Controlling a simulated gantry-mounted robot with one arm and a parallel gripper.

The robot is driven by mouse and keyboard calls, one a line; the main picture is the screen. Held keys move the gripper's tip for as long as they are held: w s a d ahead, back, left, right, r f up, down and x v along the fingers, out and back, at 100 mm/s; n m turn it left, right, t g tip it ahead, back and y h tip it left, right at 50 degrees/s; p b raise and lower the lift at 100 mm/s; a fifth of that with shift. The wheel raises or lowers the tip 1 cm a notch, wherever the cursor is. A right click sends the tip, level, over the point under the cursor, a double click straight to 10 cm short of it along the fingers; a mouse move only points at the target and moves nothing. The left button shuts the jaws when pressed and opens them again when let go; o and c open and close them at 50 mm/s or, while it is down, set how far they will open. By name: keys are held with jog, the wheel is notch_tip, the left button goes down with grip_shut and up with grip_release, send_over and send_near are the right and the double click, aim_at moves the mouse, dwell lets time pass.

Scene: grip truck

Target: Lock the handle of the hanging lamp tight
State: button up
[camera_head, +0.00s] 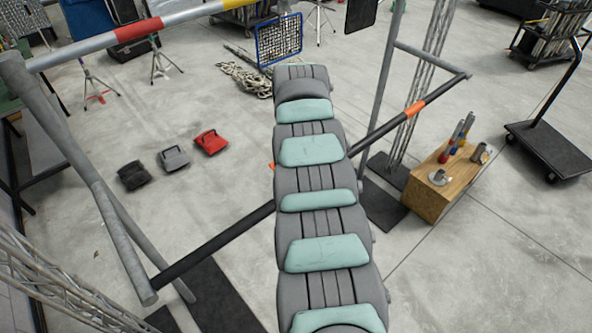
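No hanging lamp or lamp handle can be made out in the head view. A long segmented grey and teal body, which looks like my arm, runs up the middle of the picture and ends in a rounded grey section. No gripper fingers show, and what lies beyond or behind that section is hidden.
A pipe with red and yellow bands (138,30) crosses the upper left. A dark bar with orange bands (385,128) passes behind the segmented body. A wooden box (428,199) holds small items at right. Three small bags (174,158) lie left. A cart (548,148) stands right.

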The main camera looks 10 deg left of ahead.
jog(key=shift+c, duration=0.3)
grip_shut()
